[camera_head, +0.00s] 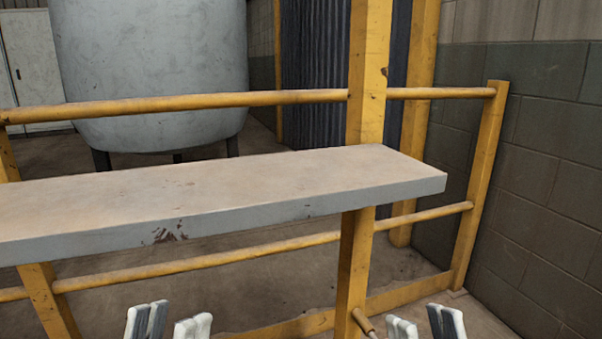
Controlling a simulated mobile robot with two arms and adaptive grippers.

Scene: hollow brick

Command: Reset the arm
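My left gripper (172,322) shows at the bottom edge, left of the middle. Its pale fingertips point up and stand apart with nothing visible between them. My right gripper (423,325) shows at the bottom edge, right of the middle. Its fingertips are also apart, with nothing visible between them. Only the finger ends of both grippers are in view; the arms are hidden below the frame. Both grippers appear below the grey shelf (220,196) in the picture, apart from it. No hollow brick is in view.
The shelf top is bare and runs in from the left edge. A yellow post (368,80) and yellow railing (180,105) stand around it. A large grey tank (150,70) is behind. A block wall (550,170) closes the right side.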

